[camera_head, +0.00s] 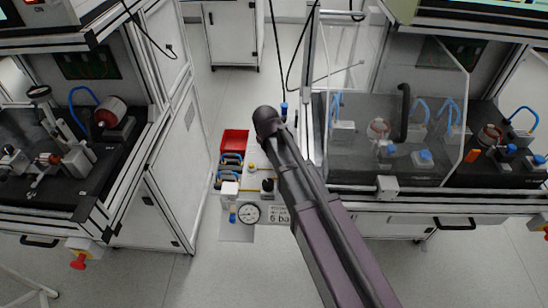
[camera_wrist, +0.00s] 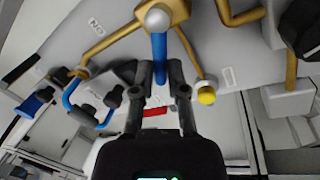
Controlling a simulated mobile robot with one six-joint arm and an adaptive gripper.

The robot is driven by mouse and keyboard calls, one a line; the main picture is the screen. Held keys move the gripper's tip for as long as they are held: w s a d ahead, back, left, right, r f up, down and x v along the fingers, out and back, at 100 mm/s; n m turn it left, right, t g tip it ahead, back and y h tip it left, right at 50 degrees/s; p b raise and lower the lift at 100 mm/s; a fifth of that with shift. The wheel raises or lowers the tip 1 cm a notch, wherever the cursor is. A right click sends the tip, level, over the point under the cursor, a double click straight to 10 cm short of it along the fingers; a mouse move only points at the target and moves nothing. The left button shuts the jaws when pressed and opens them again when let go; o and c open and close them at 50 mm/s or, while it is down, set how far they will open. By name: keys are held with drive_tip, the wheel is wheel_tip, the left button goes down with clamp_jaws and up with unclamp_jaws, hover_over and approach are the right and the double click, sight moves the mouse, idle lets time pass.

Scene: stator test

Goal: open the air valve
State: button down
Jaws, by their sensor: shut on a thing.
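The air valve shows in the wrist view as a brass body (camera_wrist: 176,12) with a round silver knob and a blue lever (camera_wrist: 158,48) pointing down in the picture. The lever runs between the two fingers of my gripper (camera_wrist: 160,76), which are shut on it. In the head view my dark arm crosses the pneumatic panel (camera_head: 236,233) from the lower right. There my gripper and the valve cannot be made out.
The panel carries a pressure gauge (camera_head: 249,214) and a "6 bar" label. A red bin (camera_head: 234,141) lies behind it. Workbenches stand left and right; the right one has a clear guard (camera_head: 440,70).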

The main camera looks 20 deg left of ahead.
drive_tip(key=w+m, duration=0.1)
drive_tip(key=m, duration=0.1)
drive_tip(key=w+m, duration=0.1)
drive_tip(key=shift+m+h, duration=0.3)
drive_tip(key=shift+m, duration=0.1)
drive_tip(key=m, duration=0.2)
drive_tip(key=shift+w+d+m+g, duration=0.3)
drive_tip(key=shift+w, duration=0.1)
drive_tip(key=m, duration=0.1)
drive_tip(key=w+d+m, duration=0.1)
drive_tip(key=m, duration=0.1)
drive_tip(key=shift+g+h, duration=0.3)
drive_tip(key=shift+h, duration=0.1)
drive_tip(key=shift+w+d+m, duration=0.1)
drive_tip(key=shift+d+m, duration=0.2)
drive_tip(key=shift+m, duration=0.45)
drive_tip(key=shift+d+m, duration=0.25)
drive_tip(key=shift+m, duration=0.5)
drive_tip(key=c, duration=0.7)
unclamp_jaws()
drive_tip(key=shift+g, duration=0.3)
drive_tip(key=shift+s, duration=0.2)
